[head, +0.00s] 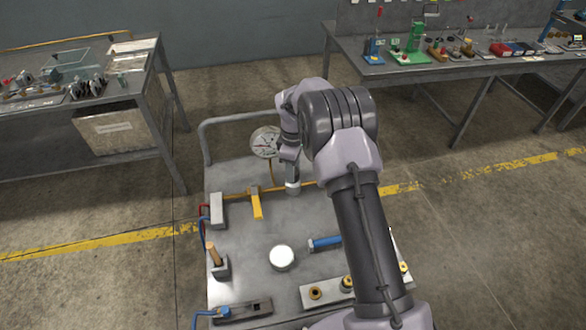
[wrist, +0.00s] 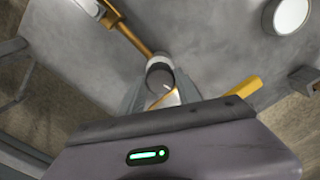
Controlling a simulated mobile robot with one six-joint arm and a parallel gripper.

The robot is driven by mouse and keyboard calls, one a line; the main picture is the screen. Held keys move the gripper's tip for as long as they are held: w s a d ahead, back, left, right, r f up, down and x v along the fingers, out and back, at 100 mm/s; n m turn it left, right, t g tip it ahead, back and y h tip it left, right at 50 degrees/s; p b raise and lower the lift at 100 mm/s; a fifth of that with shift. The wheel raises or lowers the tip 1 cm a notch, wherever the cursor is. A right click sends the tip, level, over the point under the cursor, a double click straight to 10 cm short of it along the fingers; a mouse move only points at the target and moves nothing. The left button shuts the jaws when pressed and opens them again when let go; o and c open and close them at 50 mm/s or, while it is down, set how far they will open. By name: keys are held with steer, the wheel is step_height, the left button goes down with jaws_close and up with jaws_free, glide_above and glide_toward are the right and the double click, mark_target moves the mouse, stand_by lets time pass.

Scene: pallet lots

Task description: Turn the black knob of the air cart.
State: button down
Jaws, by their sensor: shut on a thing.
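The air cart (head: 235,285) is a grey metal-topped cart with a tubular rail at its far end. My gripper (head: 291,178) reaches down over the far middle of its top, above a short pale round fitting (head: 292,189). In the wrist view my gripper (wrist: 160,95) is shut on the black knob (wrist: 158,74), which looks dark grey and round between the fingers. A brass pipe (wrist: 130,35) runs up to the fitting under it. My fingers and wrist hide the knob in the head view.
A round gauge (head: 265,142) stands by the rail. A yellow lever (head: 256,203) is left of my gripper, a white disc (head: 281,257) and a blue-handled part (head: 325,242) nearer. Benches (head: 130,125) stand left and back right (head: 400,69). The floor right is clear.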

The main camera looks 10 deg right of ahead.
steer(key=m, duration=0.4)
steer(key=shift+m, duration=0.4)
steer(key=m, duration=0.5)
steer(key=shift+m, duration=0.3)
steer(key=m, duration=0.5)
steer(key=shift+b, duration=0.35)
steer(key=m, duration=0.5)
steer(key=shift+b, duration=0.4)
steer(key=c, duration=0.9)
jaws_free()
steer(key=shift+o, duration=0.2)
